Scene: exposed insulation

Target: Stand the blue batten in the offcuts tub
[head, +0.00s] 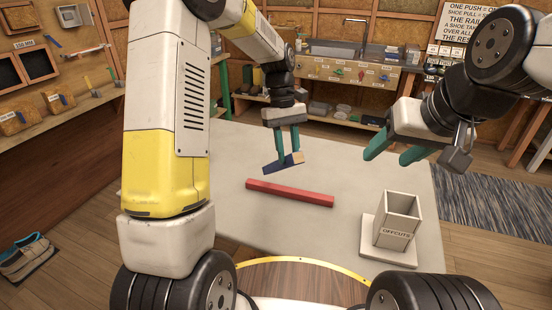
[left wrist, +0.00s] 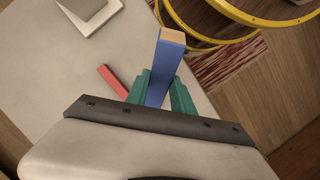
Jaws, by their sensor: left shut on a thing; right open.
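The blue batten (head: 278,166) is in my left gripper (head: 287,146), over the pale table beyond the red batten. It looks tilted, with a bare wood end toward the right. In the left wrist view the blue batten (left wrist: 167,68) sticks out from between the green fingers of my left gripper (left wrist: 160,92). The open-topped, pale offcuts tub (head: 396,226) stands at the table's right front, labelled OFFCUTS, on a square base. It appears empty, though its floor is hidden. My right gripper (head: 394,150) is open and empty, above and beyond the tub.
A red batten (head: 290,193) lies on the table (head: 235,150) between my left gripper and the near edge; it also shows in the left wrist view (left wrist: 112,82). Open tabletop separates it from the tub. A shelved workbench (head: 345,72) stands behind.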

